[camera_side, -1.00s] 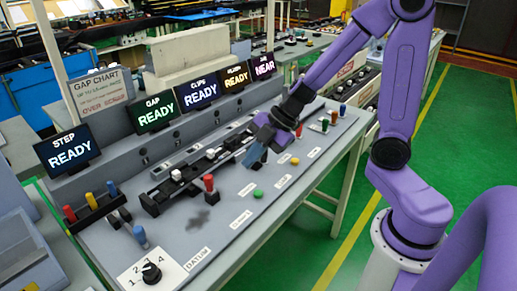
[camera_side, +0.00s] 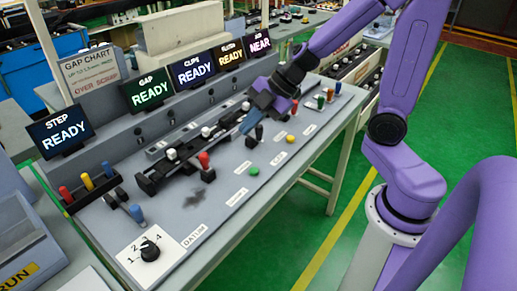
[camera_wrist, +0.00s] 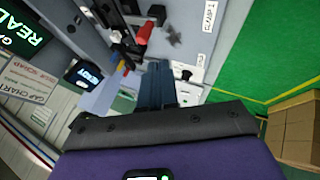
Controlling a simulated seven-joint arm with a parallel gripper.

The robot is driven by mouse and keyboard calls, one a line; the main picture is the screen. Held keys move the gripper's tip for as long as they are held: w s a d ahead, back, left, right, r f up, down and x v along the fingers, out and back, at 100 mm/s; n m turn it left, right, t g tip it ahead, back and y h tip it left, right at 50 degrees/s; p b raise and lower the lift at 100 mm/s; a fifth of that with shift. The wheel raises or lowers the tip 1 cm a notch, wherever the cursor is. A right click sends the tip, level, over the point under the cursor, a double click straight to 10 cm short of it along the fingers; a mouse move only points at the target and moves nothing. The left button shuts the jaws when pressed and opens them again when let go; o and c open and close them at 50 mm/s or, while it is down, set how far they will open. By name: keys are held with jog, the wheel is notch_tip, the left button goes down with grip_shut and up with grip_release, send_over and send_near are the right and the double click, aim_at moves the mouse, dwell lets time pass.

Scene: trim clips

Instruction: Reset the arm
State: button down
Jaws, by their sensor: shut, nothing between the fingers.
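My gripper (camera_side: 248,124) hangs over the grey bench (camera_side: 225,228), near the right part of a long black rail fixture (camera_side: 160,179). Its blue fingers look together and hold nothing. They also show from behind in the wrist view (camera_wrist: 157,84), side by side. The rail carries white knobs, and a red-handled clamp (camera_side: 203,160) stands beside it. A black upright piece (camera_side: 259,132) stands close to the fingertips in the side view; I cannot tell whether they touch.
A row of READY screens (camera_side: 146,90) stands along the back. Green (camera_side: 253,171) and yellow (camera_side: 290,139) buttons sit at the front. Red, yellow and blue pegs (camera_side: 87,181) stand at left, a dial (camera_side: 150,250) at the front corner. Coloured pegs (camera_side: 320,101) stand at the far end.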

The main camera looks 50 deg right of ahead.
jog(key=s+m+g+h, duration=0.5)
jog(key=s+m, duration=0.1)
jog(key=s, duration=1.5)
jog(key=shift+s+d+f+m, duration=0.2)
jog(key=shift+s+m, duration=0.1)
jog(key=shift+m, duration=0.1)
